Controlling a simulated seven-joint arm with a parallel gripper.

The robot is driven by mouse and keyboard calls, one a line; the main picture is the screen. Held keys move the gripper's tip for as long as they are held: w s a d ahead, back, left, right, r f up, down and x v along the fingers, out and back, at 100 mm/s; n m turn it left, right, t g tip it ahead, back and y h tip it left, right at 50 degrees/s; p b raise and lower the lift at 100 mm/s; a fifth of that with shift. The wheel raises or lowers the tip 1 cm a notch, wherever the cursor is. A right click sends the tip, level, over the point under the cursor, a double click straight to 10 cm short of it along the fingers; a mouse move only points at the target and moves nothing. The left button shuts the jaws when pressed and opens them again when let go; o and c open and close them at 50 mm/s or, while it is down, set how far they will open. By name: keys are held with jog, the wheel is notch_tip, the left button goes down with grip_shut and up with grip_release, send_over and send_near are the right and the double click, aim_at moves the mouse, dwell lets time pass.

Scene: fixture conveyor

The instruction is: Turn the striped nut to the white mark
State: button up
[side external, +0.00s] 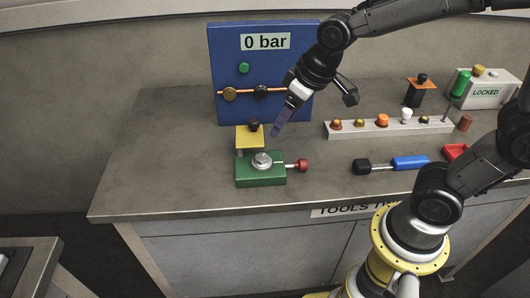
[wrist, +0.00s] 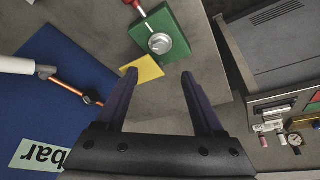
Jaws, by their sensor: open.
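A silver round part (side external: 262,160), possibly the nut, sits on a green block (side external: 262,180) with a red-knobbed handle at its right. In the wrist view the silver part (wrist: 160,43) and green block (wrist: 184,22) lie beyond the fingertips.
A yellow block (side external: 249,137) with a black knob stands behind the green block. A blue "0 bar" panel (side external: 225,60) carries an orange pipe and stands close behind my gripper. Right are a white rail (side external: 345,131) with several knobs, a blue-handled tool (side external: 410,162) and a "LOCKED" box (side external: 490,90).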

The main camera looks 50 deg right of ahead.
aim_at(262, 157)
jog(key=x, duration=1.3)
jog(key=shift+f, duration=0.35)
jog(key=shift+c, duration=0.2)
grip_shut()
